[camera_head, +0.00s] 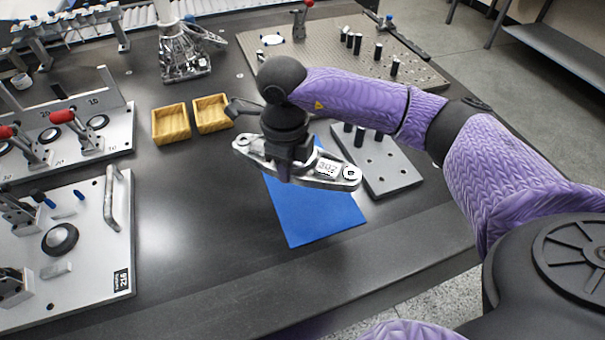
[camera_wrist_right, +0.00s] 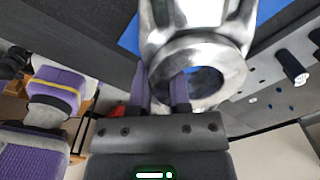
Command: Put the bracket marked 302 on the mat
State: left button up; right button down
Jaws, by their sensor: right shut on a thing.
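A silver metal bracket (camera_head: 335,172), long with a ringed hole at each end, hangs level in my right gripper (camera_head: 286,160). The plate on its upper face seems to read 302. My right gripper is shut on its middle part and holds it above the far part of the blue mat (camera_head: 318,218). The bracket covers part of the mat's far end. My left gripper is not in view.
A grey plate with holes and dark pins (camera_head: 395,172) lies right of the mat. Two small yellow trays (camera_head: 171,124) stand left of the bracket. Clamp fixtures (camera_head: 95,260) fill the left side. A pegged plate (camera_head: 425,75) lies at the back. The dark table before the trays is clear.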

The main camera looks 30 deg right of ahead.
aim_at(290, 208)
notch_tip(290, 208, down, 10)
jog(key=b, duration=0.4)
jog(key=shift+f, duration=0.1)
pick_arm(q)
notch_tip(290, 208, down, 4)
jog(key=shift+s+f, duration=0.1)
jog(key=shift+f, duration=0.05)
pick_arm(e)
jog(key=c, duration=0.6)
grip_release()
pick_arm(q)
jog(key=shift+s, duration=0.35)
pick_arm(e)
notch_tip(290, 208, up, 12)
jog(key=p, duration=0.5)
jog(key=shift+r, duration=0.2)
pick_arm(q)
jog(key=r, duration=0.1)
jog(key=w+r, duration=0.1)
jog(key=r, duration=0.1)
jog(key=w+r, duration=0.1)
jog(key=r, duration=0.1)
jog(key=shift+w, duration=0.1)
